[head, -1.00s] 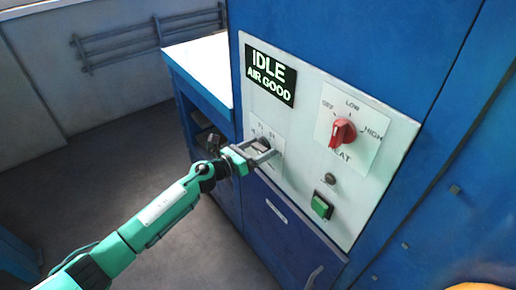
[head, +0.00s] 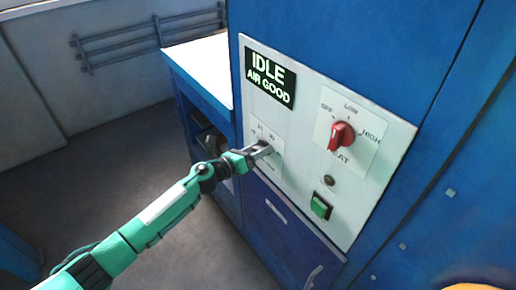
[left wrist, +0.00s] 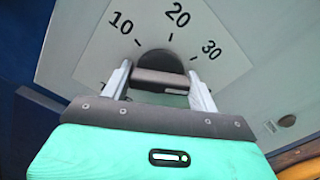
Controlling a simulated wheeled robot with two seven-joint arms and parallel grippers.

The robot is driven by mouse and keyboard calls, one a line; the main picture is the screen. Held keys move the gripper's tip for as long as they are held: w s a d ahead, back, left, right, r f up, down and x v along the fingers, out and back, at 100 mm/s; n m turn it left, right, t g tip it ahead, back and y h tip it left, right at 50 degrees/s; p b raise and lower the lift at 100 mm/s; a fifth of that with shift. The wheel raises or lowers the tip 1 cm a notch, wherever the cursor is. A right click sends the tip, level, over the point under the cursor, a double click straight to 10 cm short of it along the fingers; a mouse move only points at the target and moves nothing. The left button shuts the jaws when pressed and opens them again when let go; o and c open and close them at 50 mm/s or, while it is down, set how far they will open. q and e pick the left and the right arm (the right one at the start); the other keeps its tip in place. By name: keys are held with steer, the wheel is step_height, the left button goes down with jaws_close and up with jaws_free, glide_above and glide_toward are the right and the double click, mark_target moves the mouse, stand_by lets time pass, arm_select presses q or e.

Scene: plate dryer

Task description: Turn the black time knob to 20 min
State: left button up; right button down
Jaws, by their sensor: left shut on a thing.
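The black time knob (left wrist: 160,62) shows in the left wrist view on a pale dial plate (left wrist: 230,65) marked 10, 20 and 30. The fingers of my left gripper (left wrist: 160,88) are shut on the knob's grip bar, one finger on each side. The knob's pointer is not clear, so I cannot tell its setting. In the head view my left gripper (head: 262,150) reaches the dial from the left and mostly hides the knob. The display (head: 270,76) reads IDLE, AIR GOOD. My right gripper is not in view.
On the same panel (head: 300,120) are a red heat knob (head: 342,135) pointing down-left, a small dark round button (head: 329,180) and a green button (head: 321,206). A white-topped counter (head: 200,65) stands left of the blue cabinet. Open floor lies at the left.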

arm_select(q)
steer(key=n+p, duration=0.1)
steer(key=n, duration=0.2)
steer(key=shift+r+n, duration=0.1)
steer(key=shift+n, duration=0.3)
steer(key=n+p, duration=0.2)
steer(key=n, duration=0.2)
steer(key=shift+n, duration=0.3)
steer(key=n+p, duration=0.1)
steer(key=n, duration=0.3)
steer(key=shift+p, duration=0.35)
steer(key=shift+f+n+p, duration=0.2)
steer(key=shift+n+p, duration=0.4)
steer(key=shift+n, duration=1.5)
steer(key=o, duration=1)
steer(key=shift+a, duration=0.1)
